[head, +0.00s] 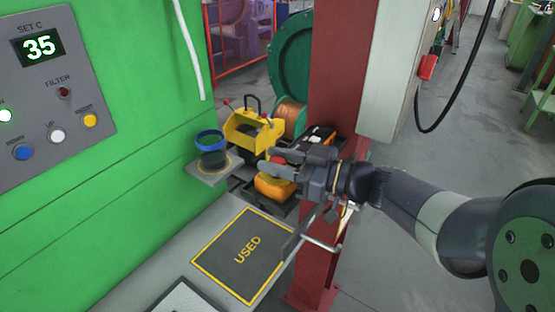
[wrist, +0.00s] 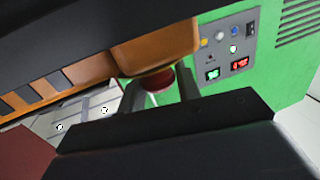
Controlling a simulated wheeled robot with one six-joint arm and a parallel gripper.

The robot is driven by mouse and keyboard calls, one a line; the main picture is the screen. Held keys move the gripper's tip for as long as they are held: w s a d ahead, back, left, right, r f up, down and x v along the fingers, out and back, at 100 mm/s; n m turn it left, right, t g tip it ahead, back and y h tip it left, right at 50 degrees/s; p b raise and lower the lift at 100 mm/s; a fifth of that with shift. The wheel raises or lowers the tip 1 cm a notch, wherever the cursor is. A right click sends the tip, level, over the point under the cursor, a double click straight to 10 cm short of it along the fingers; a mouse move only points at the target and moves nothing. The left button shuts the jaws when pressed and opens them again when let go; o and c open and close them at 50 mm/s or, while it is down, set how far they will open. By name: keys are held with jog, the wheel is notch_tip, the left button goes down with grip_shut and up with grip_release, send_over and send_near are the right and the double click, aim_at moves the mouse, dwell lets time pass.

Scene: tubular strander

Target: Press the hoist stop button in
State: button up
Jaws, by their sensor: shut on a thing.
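A red round button (head: 279,159) shows between my gripper's fingers in the head view, just above an orange body (head: 275,186). In the wrist view the red button (wrist: 156,80) sits against the orange body (wrist: 158,50), between the fingertips. My gripper (head: 268,164) reaches in from the right, past the red column, and is shut on the red button; it also shows in the wrist view (wrist: 158,92). The fingers hide part of the button, and I cannot tell how far in it is. No label is readable on it.
A red column (head: 333,65) stands close to my arm. A yellow rack (head: 252,132) and a blue-rimmed cup (head: 210,148) are behind and to the left. A green machine (head: 125,120) carries a button panel (head: 50,95). The mat marked USED (head: 228,262) is empty.

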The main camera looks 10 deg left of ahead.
grip_shut()
jog(key=shift+f, duration=0.15)
jog(key=f+b, duration=0.1)
jog(key=b, duration=0.3)
jog(key=shift+w+b, duration=0.1)
jog(key=shift+b, duration=0.3)
jog(key=b, duration=0.3)
jog(key=shift+b, duration=0.35)
jog(key=shift+o, duration=0.9)
grip_release()
jog(key=o, duration=0.4)
jog(key=shift+r, duration=0.1)
jog(key=shift+d, duration=0.1)
